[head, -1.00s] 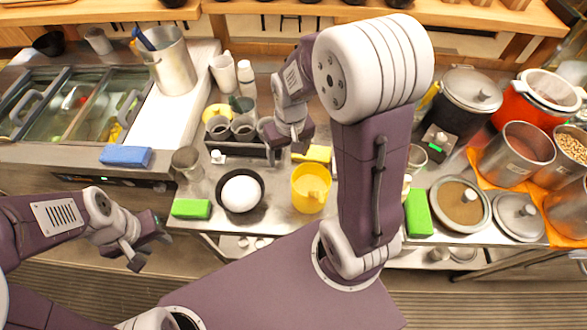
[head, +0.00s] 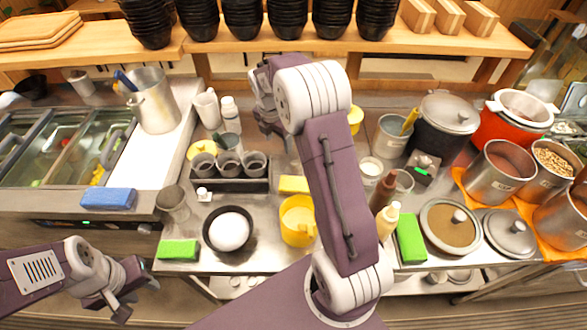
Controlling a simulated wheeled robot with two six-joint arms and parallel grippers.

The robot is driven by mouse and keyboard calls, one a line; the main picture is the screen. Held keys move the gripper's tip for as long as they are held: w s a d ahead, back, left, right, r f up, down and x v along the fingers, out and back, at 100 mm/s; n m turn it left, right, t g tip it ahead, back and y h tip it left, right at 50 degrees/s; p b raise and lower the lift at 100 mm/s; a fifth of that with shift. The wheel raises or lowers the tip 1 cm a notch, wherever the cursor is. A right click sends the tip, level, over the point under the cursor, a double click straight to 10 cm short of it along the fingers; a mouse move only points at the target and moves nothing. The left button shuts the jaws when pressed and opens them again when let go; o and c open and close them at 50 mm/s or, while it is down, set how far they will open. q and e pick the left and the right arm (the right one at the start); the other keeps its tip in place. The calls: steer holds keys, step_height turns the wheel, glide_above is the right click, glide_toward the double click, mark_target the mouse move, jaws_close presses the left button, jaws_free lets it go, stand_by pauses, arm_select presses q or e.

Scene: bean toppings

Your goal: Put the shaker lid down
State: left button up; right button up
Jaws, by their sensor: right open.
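I cannot pick out the shaker lid for certain. A small white-topped piece (head: 204,194) stands at the front left of the dark cup tray (head: 232,184). A yellow pitcher (head: 298,222) stands upright on the counter, in front of a yellow block (head: 294,184). My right gripper (head: 272,133) is open above the back of the counter, behind the tray and partly hidden by its arm; I see nothing held in it. My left gripper (head: 138,300) is open and empty at the lower left, in front of the counter edge.
A black bowl with a white round thing (head: 229,231) sits near the front edge. Bottles (head: 388,222) stand right of my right arm. A green block (head: 410,238), a round pan (head: 450,228) and steel pots (head: 494,170) fill the right side. A metal pitcher (head: 152,100) stands at the back left.

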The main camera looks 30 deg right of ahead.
mark_target(294, 163)
steer(key=shift+m+g, duration=0.5)
steer(key=d+f, duration=0.3)
steer(key=s+d+f, duration=0.1)
steer(key=f, duration=0.1)
steer(key=shift+d+f, duration=0.15)
steer(key=shift+f, duration=0.2)
step_height(294, 163, down, 3)
steer(key=shift+f, duration=0.15)
steer(key=shift+w+d+f, duration=0.15)
steer(key=f, duration=0.1)
steer(key=f+p, duration=0.1)
steer(key=f, duration=0.2)
steer(key=shift+s+d+f, duration=0.25)
steer(key=shift+d, duration=0.05)
steer(key=shift+w+d+f, duration=0.1)
steer(key=shift+w+f, duration=0.05)
steer(key=shift+f, duration=0.1)
